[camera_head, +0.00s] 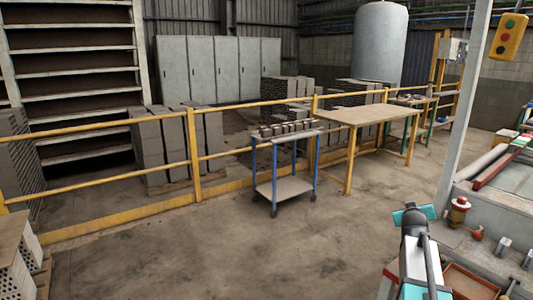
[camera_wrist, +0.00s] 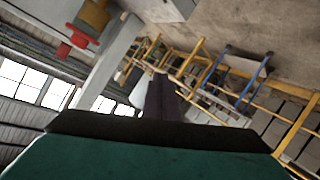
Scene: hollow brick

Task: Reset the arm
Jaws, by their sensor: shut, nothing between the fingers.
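My arm rises at the lower right of the head view, with teal, white and dark parts. My gripper (camera_wrist: 161,98) shows in the wrist view as a narrow dark shape beyond a broad teal and black body. Its fingers are shut, and nothing shows between them. In the head view the fingers are too small to tell apart from the teal and dark end of the arm (camera_head: 413,217). That end stands over the floor, left of a red and brass fitting (camera_head: 458,212). The wrist view is strongly tilted and looks out over the room.
A blue-legged cart (camera_head: 285,188) with several bricks and a wooden table (camera_head: 368,116) stand by a yellow railing (camera_head: 193,155). A grey post (camera_head: 462,115) and a machine bench (camera_head: 497,215) are at the right. Perforated bricks (camera_head: 12,250) sit lower left. The middle floor is clear.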

